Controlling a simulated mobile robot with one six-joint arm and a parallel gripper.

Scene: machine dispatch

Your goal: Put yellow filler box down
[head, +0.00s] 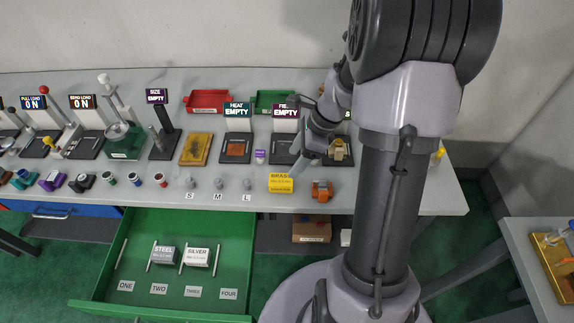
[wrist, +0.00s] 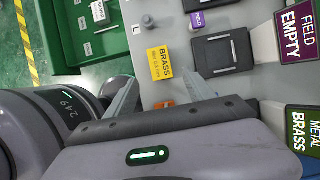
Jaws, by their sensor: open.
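The yellow filler box (head: 280,183), labelled BRASS, sits on the grey table near its front edge, right of the small grey pegs marked S, M and L. In the wrist view the yellow box (wrist: 160,62) lies flat, label up, just beyond my fingertips and roughly in line with the space between them. My gripper (wrist: 163,92) is open and empty, its two fingers spread apart. In the head view my gripper (head: 304,162) is above the table, up and right of the box; it does not appear to touch it.
An orange part (head: 322,190) stands right of the box. Behind is a dark pad with the FIELD EMPTY sign (wrist: 299,34); a METAL BRASS sign (wrist: 302,130) stands beside it. The open green drawer (head: 140,268) below the table holds STEEL and SILVER boxes (head: 197,257).

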